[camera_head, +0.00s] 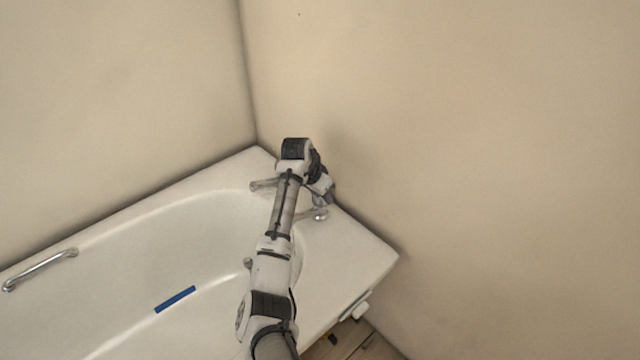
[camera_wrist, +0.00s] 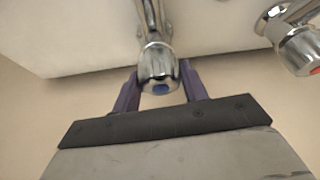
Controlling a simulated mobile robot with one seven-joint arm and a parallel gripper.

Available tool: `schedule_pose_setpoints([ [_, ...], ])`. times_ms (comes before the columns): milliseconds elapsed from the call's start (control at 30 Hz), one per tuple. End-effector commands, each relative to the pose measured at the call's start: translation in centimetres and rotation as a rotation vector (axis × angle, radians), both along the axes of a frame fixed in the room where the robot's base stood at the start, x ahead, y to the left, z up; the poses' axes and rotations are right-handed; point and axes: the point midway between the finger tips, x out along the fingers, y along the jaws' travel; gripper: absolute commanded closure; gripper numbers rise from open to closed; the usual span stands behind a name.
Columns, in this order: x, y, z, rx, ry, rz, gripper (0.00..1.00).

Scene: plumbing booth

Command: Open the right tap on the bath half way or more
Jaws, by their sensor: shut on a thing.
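The white bath (camera_head: 350,252) stands in the corner, with two chrome taps at its far right end. The right tap (camera_head: 320,214) is partly hidden by my arm and gripper (camera_head: 326,194). In the wrist view my gripper (camera_wrist: 159,82) has its two purple fingers on either side of a chrome tap head with a blue mark (camera_wrist: 158,66), and is shut on it. The other tap, with a red mark (camera_wrist: 300,48), is apart at the right of that view. In the head view the left tap (camera_head: 262,184) shows left of my arm.
Plain beige walls (camera_head: 420,130) meet behind the bath, and the right one is close to my gripper. A chrome grab rail (camera_head: 40,269) is on the left rim. A blue strip (camera_head: 175,299) lies on the bath. Wooden floor (camera_head: 366,342) shows at the lower right.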

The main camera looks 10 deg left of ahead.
Motion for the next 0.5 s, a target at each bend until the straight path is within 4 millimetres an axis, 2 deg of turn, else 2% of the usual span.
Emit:
schedule_pose_setpoints([
  [33,-0.07,-0.22,0.56,-0.004,0.002,0.044,0.80],
  [500,-0.07,-0.26,0.44,0.000,0.004,0.489,0.80],
])
